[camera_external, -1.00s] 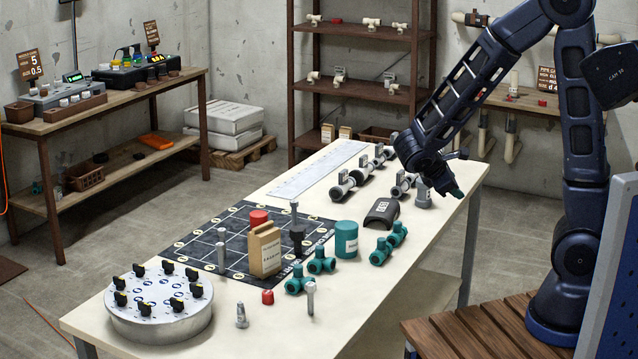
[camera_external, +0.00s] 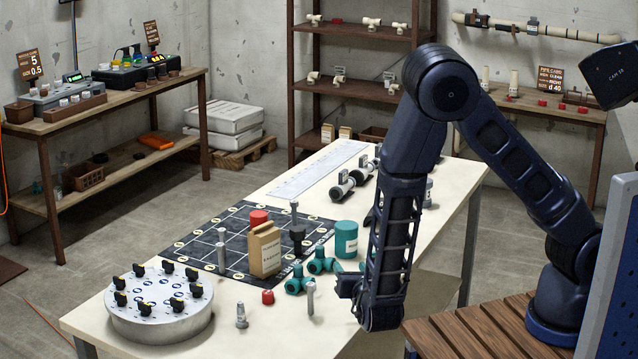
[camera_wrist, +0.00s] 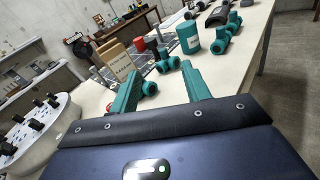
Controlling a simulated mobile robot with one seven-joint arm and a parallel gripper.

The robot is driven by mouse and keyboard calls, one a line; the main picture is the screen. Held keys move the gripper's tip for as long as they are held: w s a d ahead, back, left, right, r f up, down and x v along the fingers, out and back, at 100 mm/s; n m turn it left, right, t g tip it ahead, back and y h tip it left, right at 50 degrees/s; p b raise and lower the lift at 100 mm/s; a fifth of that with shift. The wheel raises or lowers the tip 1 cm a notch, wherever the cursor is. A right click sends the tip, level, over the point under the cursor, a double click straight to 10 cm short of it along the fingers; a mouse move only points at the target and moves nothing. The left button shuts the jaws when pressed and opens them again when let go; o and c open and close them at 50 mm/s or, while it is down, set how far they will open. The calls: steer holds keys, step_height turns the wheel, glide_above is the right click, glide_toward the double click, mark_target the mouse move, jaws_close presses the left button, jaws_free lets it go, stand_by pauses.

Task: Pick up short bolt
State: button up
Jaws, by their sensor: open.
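Several grey bolts stand on the table in the external view. A small, squat bolt (camera_external: 241,315) is near the front edge, right of the round dial plate. A taller bolt (camera_external: 310,298) stands to its right, close to the gripper. More bolts stand on the black grid mat, such as a bolt (camera_external: 221,257) left of the paper bag. My gripper (camera_external: 347,284) is low over the table's near right side, right of the taller bolt. In the wrist view my gripper (camera_wrist: 160,68) has its teal fingers apart with nothing held between them. I cannot make out the short bolt clearly there.
A brown paper bag (camera_external: 265,250), a teal jar (camera_external: 346,239), teal pipe fittings (camera_external: 320,261) and a red cap (camera_external: 267,297) crowd the middle. The round dial plate (camera_external: 158,318) stands at the front left. Bare tabletop lies around the front bolts.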

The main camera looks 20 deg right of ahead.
mark_target(314, 291)
steer(key=s+a+f+n+y, duration=0.2)
steer(key=s+a, duration=0.1)
steer(key=s+a+f+n+y, duration=0.3)
steer(key=shift+s+f+y, duration=0.2)
steer(key=shift+s+y, duration=0.1)
steer(key=shift+s, duration=0.05)
steer(key=shift+x, duration=5.35)
steer(key=shift+a, duration=0.15)
jaws_close()
